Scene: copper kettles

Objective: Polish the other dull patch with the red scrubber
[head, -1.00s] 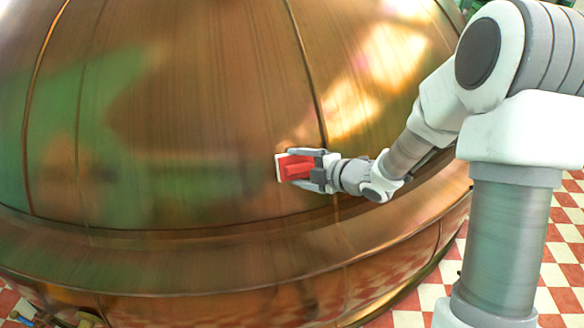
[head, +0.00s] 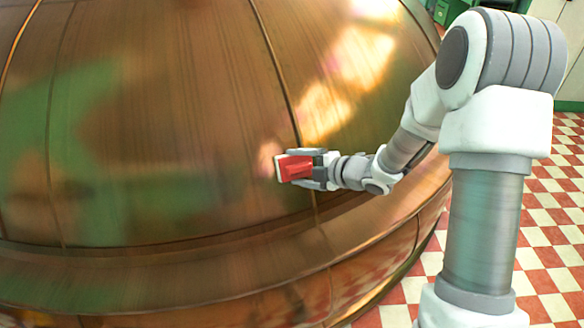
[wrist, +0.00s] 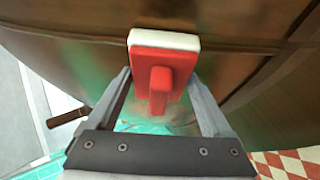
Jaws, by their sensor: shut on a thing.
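The large copper kettle (head: 190,130) fills most of the head view and curves across the top of the wrist view (wrist: 70,52). My gripper (head: 297,168) is shut on the red scrubber (head: 287,170), beside a vertical seam of the kettle. In the wrist view, the scrubber (wrist: 178,60) sits between the fingers of my gripper (wrist: 160,82), its white pad turned to the copper. I cannot tell whether the pad touches the wall. Green and brown blotches show on the kettle's left part; I cannot tell a dull patch from reflections.
A copper ledge (head: 150,283) runs round the kettle below the scrubber. Red and white checkered floor (head: 545,220) lies open at the right. A brown rod-like thing (wrist: 68,117) shows at left in the wrist view.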

